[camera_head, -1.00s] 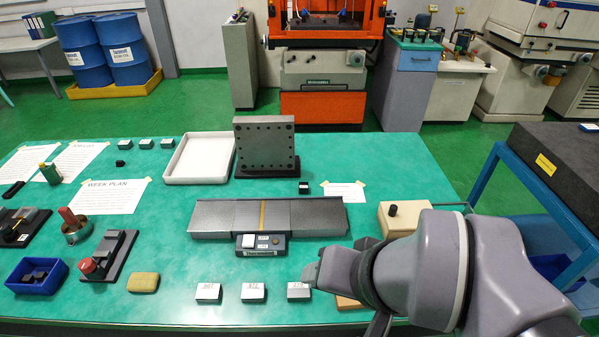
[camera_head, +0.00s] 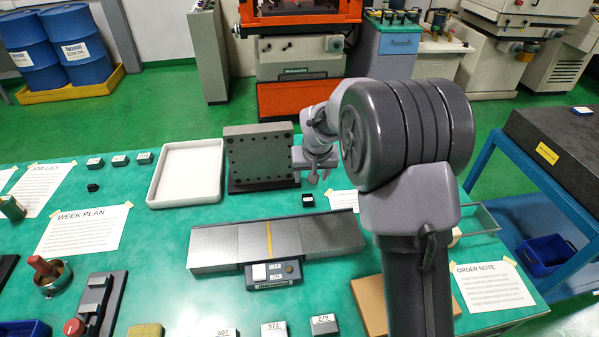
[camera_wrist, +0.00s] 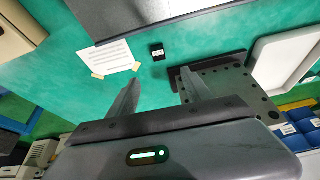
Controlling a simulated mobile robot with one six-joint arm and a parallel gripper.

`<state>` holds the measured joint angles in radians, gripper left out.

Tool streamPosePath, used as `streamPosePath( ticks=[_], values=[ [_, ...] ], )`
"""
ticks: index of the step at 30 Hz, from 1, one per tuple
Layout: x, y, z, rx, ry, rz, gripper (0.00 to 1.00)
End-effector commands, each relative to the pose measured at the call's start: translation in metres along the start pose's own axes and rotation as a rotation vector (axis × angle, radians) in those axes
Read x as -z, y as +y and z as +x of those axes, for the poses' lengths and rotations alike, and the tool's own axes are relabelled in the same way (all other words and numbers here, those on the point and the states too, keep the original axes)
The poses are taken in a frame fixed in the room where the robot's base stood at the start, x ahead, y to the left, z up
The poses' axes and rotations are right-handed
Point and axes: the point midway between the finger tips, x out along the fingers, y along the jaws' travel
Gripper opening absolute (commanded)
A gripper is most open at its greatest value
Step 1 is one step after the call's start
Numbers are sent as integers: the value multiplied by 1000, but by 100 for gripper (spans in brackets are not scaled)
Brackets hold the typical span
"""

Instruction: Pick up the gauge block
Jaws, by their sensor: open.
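My gripper (camera_head: 320,177) is open and empty, pointing down above the table in front of the upright drilled plate (camera_head: 262,158). In the wrist view its two fingers (camera_wrist: 158,88) are apart, with bare green table between them. A small black block (camera_head: 307,200) with a pale top mark sits near that plate; it also shows in the wrist view (camera_wrist: 157,50), beyond the fingertips. Three grey metal blocks stand at the front edge, marked 607 (camera_head: 226,333), 972 (camera_head: 274,329) and 279 (camera_head: 324,324). I cannot tell for certain which block is the gauge block.
A grey slab (camera_head: 215,247) with a yellow stripe and a small device (camera_head: 273,275) lie mid-table. A white tray (camera_head: 187,173) is left of the drilled plate. Several small blocks (camera_head: 120,160) stand at the back left. A brown board (camera_head: 368,305) lies at front right.

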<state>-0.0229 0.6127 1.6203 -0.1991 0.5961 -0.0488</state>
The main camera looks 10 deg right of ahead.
Motion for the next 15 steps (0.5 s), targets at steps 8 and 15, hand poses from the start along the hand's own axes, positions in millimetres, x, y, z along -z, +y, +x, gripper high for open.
streamPosePath(
  ticks=[8, 15],
  values=[
    [-3, 0, 80, -2, -4, -7, 58],
    [-1, 0, 126, -2, -3, -6, 58]
  ],
)
